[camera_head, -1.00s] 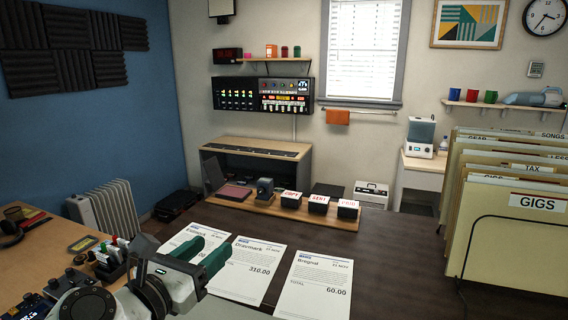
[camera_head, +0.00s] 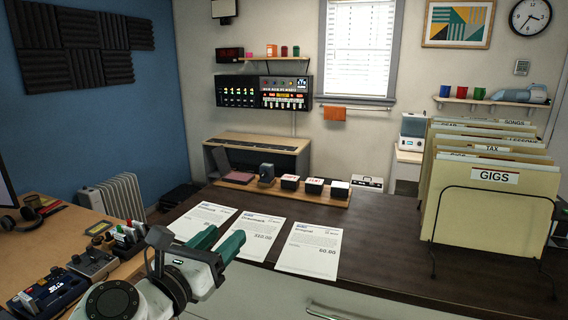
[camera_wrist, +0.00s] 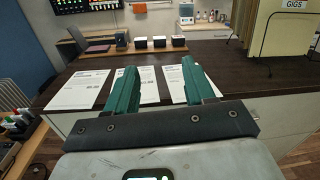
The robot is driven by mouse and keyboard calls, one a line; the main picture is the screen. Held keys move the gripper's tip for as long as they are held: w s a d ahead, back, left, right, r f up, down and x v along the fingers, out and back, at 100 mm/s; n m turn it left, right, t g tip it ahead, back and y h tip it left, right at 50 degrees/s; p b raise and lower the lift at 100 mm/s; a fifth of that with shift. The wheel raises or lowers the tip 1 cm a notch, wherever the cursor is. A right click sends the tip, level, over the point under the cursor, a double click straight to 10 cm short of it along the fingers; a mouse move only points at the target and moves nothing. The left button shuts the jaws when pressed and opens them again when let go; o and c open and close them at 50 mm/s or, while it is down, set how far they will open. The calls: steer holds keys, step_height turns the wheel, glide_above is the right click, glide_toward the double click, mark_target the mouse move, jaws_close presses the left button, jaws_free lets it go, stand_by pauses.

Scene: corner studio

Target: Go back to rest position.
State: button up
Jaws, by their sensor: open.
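My gripper (camera_head: 217,243) is at the lower left of the head view, with two green fingers spread apart and nothing between them. In the wrist view its fingers (camera_wrist: 156,80) point forward over the front part of the dark desk (camera_wrist: 225,72). Three printed sheets lie in a row on the desk: a left sheet (camera_head: 203,218), a middle sheet (camera_head: 259,234) and a right sheet (camera_head: 311,249). The fingertips are just in front of the middle sheet in the head view. I cannot tell their height above the desk.
A file holder with a GIGS folder (camera_head: 490,205) stands on the desk's right. Several stamps, including one block (camera_head: 313,186), sit on a wooden tray (camera_head: 240,187) at the back. A wooden side desk (camera_head: 70,240) holds markers and small devices. The desk's centre right is clear.

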steer(key=w+d+r+n+t+y+b, duration=0.1)
steer(key=w+d+r+n+t+y, duration=0.2)
steer(key=d+n, duration=0.45)
steer(key=w+d+r+n+t+y+b, duration=0.1)
steer(key=w+d+r+n+t+b, duration=0.1)
steer(key=w+d+n+t, duration=0.4)
steer(key=s+d+f+n+g+y+b, duration=0.1)
steer(key=s+d+f+n+g+y, duration=0.25)
steer(key=d+f+n, duration=0.45)
steer(key=s+d+f+n+g+y+b, duration=0.2)
steer(key=d+f+n+g+y, duration=0.25)
steer(key=f+n, duration=0.55)
steer(key=s+d+f+n+g+h+b, duration=0.1)
steer(key=s+d+f+n+g+h, duration=0.25)
steer(key=s+f, duration=0.6)
steer(key=s+d+f+n+g+y+b, duration=0.15)
steer(key=s+d+f+g, duration=0.4)
steer(key=f, duration=0.65)
steer(key=s+d+f+n+g+h, duration=0.1)
steer(key=s+f+g, duration=0.2)
steer(key=s, duration=1)
steer(key=s+d+f+n+g+h+b, duration=0.1)
steer(key=s+f+g, duration=0.3)
steer(key=s+f, duration=0.4)
steer(key=s+d, duration=0.1)
steer(key=s, duration=0.4)
steer(key=shift+d+f+g+h, duration=0.15)
steer(key=shift+f+g+h, duration=0.15)
steer(key=shift+f+h, duration=0.1)
